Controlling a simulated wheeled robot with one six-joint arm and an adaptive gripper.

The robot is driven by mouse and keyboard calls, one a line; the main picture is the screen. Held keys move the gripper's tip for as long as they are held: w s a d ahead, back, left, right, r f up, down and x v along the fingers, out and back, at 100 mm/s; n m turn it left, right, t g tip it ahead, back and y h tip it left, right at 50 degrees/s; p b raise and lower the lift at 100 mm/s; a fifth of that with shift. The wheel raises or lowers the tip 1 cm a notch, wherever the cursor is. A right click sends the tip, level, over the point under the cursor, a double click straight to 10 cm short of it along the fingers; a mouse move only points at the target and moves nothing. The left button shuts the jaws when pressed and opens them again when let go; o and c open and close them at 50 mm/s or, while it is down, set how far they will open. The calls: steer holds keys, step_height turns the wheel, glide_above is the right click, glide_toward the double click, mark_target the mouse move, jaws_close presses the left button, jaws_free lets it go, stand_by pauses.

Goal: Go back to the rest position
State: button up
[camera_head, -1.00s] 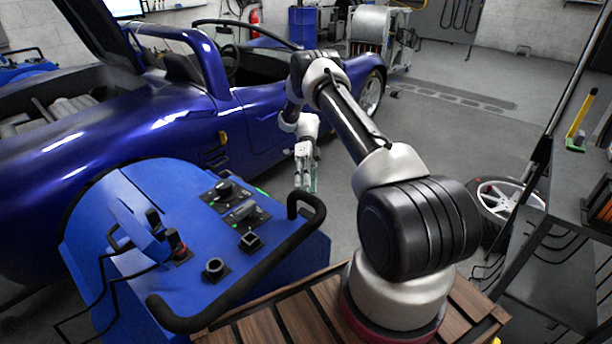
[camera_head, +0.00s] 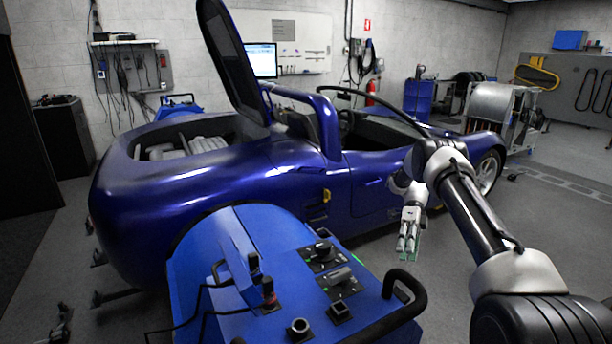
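My gripper (camera_head: 407,244) hangs with its fingers pointing down, at the end of my white and black arm, right of the middle of the view. A little green shows at the fingertips. The fingers are too small to tell whether they are open or shut, or whether they hold anything. The gripper appears apart from the dynamometer and the car.
The blue open car (camera_head: 300,180) fills the middle, its rear lid raised. The dynamometer top carries knobs, sockets and a black handle (camera_head: 412,296). A dark cabinet (camera_head: 62,140) stands at left, a blue cabinet (camera_head: 418,97) at the back. Floor (camera_head: 555,225) is free at right.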

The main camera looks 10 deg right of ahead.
step_height(320, 180, down, 5)
steer(key=s+n+t, duration=0.1)
steer(key=s+n, duration=0.1)
steer(key=n, duration=0.5)
steer(key=s+r+n+t+h, duration=0.25)
steer(key=s+r+n, duration=0.35)
steer(key=r, duration=0.5)
steer(key=s+r+n+t+h, duration=0.2)
steer(key=s+r+n+t, duration=0.15)
steer(key=r+n, duration=0.65)
steer(key=s+a+r+n+t+h, duration=0.1)
steer(key=s+a+r+n+t, duration=0.2)
steer(key=s+r+t, duration=0.5)
steer(key=shift+s+a+r+n, duration=0.2)
steer(key=shift+s+r+n, duration=0.3)
steer(key=shift+s+r, duration=4.85)
steer(key=shift+s+f+h, duration=0.25)
steer(key=shift+s+f, duration=0.25)
steer(key=shift+f, duration=0.05)
